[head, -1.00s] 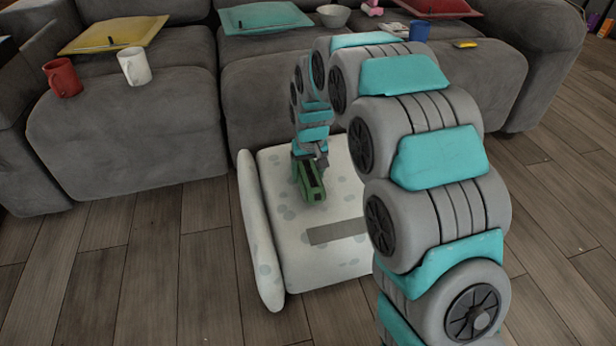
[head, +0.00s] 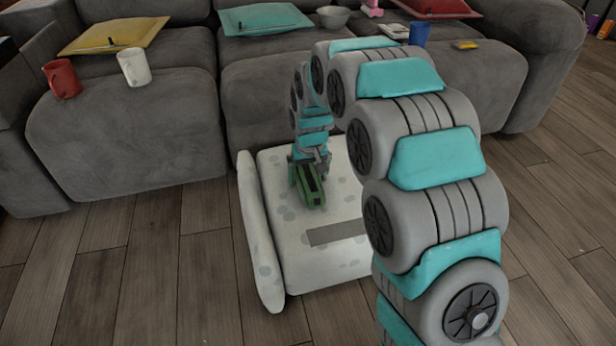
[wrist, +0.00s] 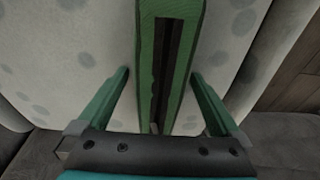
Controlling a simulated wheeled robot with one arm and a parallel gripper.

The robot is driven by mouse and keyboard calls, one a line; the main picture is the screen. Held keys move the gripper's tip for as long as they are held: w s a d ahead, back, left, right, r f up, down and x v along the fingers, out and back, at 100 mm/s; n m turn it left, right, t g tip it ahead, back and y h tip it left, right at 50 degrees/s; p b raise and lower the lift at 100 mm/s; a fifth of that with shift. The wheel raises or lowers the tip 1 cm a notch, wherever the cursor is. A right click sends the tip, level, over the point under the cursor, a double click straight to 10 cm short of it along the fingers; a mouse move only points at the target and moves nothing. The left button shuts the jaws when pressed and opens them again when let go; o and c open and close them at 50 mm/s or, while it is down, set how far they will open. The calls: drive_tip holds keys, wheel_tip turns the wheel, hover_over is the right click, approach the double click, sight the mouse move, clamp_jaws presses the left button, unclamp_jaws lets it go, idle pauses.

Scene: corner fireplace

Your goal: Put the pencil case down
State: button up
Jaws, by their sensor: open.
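The pencil case is green with a dark strip along its top (head: 311,188). In the head view it rests on the pale spotted seat of my base-like cushioned piece (head: 285,235). In the wrist view the pencil case (wrist: 168,65) lies between the two fingers, with a gap on each side. My gripper (wrist: 162,95) is open around it, its green fingers apart from the case. In the head view my gripper (head: 308,170) is at the case's far end and partly hides it.
A grey sofa stands behind (head: 130,130). On it are a red mug (head: 62,78), a white mug (head: 134,67), a grey bowl (head: 333,17), a blue cup (head: 419,33) and cushions. Wooden floor (head: 140,250) is clear at the left.

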sight(309, 177)
drive_tip(key=r, duration=0.3)
drive_tip(key=s+r+p, duration=0.1)
drive_tip(key=r, duration=0.7)
drive_tip(key=shift+s+d+p, duration=0.2)
drive_tip(key=shift+s+p, duration=0.1)
drive_tip(key=shift+p, duration=0.05)
drive_tip(key=s+d+r+m+g, duration=0.1)
drive_tip(key=s+d+r, duration=0.1)
drive_tip(key=s+d, duration=0.55)
drive_tip(key=s+d+r+m+g, duration=0.1)
drive_tip(key=s+d+r, duration=0.25)
drive_tip(key=s, duration=0.75)
drive_tip(key=s+d+f, duration=0.1)
drive_tip(key=s+d, duration=0.2)
drive_tip(key=s, duration=0.7)
drive_tip(key=s+d+f+m+g, duration=0.1)
drive_tip(key=s+d, duration=0.2)
drive_tip(key=s, duration=0.8)
drive_tip(key=shift+f+g, duration=0.3)
drive_tip(key=shift+r, duration=0.1)
